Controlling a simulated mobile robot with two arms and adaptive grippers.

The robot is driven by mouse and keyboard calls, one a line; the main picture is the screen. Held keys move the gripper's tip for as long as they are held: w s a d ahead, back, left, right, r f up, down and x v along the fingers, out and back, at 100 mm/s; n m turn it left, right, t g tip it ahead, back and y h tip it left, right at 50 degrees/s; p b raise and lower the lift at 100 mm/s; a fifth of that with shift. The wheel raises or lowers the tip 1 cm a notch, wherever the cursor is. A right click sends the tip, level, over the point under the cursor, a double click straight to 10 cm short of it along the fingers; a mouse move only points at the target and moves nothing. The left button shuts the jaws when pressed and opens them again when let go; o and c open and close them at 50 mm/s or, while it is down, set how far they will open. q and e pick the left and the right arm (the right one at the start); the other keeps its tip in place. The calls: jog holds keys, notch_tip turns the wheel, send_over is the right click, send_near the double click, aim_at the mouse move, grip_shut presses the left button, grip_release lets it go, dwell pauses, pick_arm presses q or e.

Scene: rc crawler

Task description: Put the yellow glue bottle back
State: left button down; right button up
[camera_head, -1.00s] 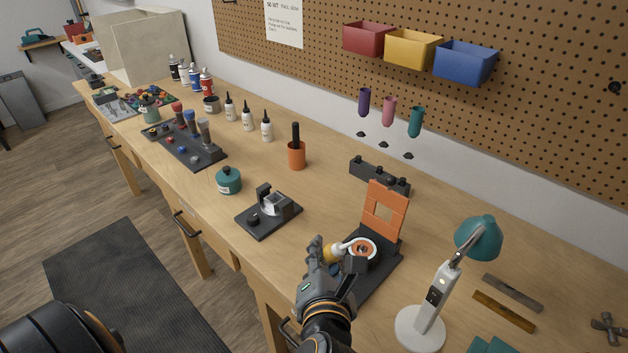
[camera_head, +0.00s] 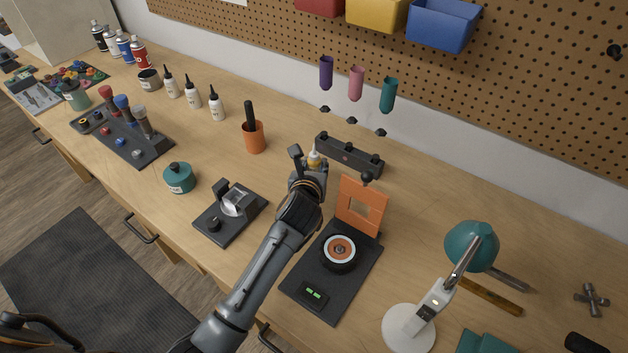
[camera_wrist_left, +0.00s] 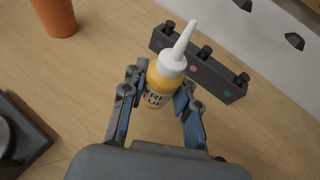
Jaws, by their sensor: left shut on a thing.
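The yellow glue bottle (camera_wrist_left: 161,83) has a white cap and a pointed white nozzle. My left gripper (camera_head: 310,170) is shut on it; the fingers grip it from both sides in the left wrist view (camera_wrist_left: 158,95). The bottle is roughly upright, its nozzle tilted a little to the right in the wrist view. In the head view the bottle (camera_head: 314,158) shows just at the front left of a dark rack (camera_head: 349,156) with several knobs and coloured dots. The rack also shows behind the bottle in the wrist view (camera_wrist_left: 215,75). My right gripper is not in view.
An orange cup (camera_head: 254,138) with a dark handle stands left of the gripper. A dark device with an orange frame (camera_head: 361,206) stands at the right front, and a teal lamp (camera_head: 470,247) beyond it. White glue bottles (camera_head: 193,97) stand at the back left.

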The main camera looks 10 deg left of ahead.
pick_arm(q)
jog(key=shift+f, duration=0.9)
notch_tip(320, 180, down, 4)
jog(key=shift+r, duration=0.25)
jog(key=shift+s+f, duration=0.1)
jog(key=shift+f, duration=0.05)
jog(key=c, duration=1.2)
grip_release()
jog(key=shift+o, duration=0.9)
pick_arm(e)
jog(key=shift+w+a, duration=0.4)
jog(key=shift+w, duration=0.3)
